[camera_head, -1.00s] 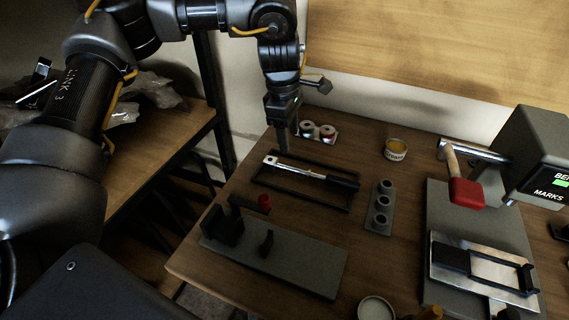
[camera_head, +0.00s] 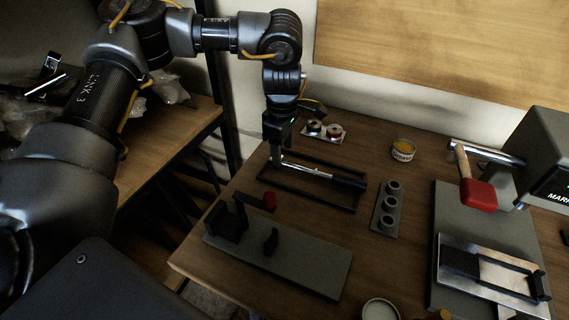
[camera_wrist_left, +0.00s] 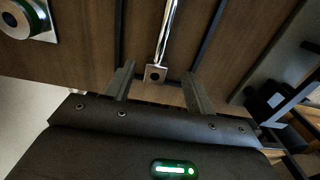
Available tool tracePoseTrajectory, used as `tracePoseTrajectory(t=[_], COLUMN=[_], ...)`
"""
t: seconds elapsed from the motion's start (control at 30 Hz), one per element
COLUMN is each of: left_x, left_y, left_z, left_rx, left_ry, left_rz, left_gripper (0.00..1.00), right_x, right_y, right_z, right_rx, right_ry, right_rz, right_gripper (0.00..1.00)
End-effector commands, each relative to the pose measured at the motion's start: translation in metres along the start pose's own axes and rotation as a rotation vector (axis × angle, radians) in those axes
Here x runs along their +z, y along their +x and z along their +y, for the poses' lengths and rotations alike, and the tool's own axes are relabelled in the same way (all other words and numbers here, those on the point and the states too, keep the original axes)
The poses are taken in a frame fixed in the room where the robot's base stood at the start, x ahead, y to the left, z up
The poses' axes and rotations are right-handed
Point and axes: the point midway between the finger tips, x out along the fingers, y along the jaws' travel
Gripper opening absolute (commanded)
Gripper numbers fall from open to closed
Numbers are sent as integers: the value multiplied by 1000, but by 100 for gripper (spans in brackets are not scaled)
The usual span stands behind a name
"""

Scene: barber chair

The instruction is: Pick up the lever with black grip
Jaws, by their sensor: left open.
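The lever (camera_head: 312,171) has a silver shaft and a black grip at its right end. It lies across a black rectangular frame (camera_head: 310,194) on the wooden table. My left gripper (camera_head: 277,157) points down at the lever's silver left end. In the left wrist view the open fingers of my left gripper (camera_wrist_left: 157,88) stand on either side of the lever's square end (camera_wrist_left: 155,73), with gaps on both sides. The black grip is outside the wrist view. My right gripper is not in view.
A grey fixture plate (camera_head: 290,262) with a black block and red knob lies in front. A grey holder with several rings (camera_head: 387,208) stands right of the frame. A small tin (camera_head: 403,150) and a red-headed mallet (camera_head: 478,194) are farther right.

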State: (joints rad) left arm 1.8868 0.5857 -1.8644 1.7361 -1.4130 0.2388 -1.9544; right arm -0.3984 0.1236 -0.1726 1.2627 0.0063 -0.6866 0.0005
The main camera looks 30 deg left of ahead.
Motion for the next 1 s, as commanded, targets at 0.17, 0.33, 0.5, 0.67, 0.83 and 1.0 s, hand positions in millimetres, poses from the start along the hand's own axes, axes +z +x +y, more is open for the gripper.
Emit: tracePoseTrajectory(t=[0.17, 0.33, 0.5, 0.67, 0.83, 1.0], left_x=[-4, -4, -4, -3, -3, -3], left_y=[28, 41, 42, 41, 41, 41], left_z=[2, 2, 2, 2, 2, 2], left_rx=[-4, -1, -1, -1, -1, -1], left_ry=[-1, -1, -1, -1, -2, -1], left_rz=[1, 1, 1, 1, 1, 1], left_gripper=[55, 55, 55, 40, 18, 0], right_x=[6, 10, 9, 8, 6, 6], right_y=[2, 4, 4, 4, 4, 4], right_z=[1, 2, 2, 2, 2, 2], right_rx=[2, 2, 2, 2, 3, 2], right_ry=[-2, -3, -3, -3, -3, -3], right_rz=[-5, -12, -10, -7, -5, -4], right_gripper=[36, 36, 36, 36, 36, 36])
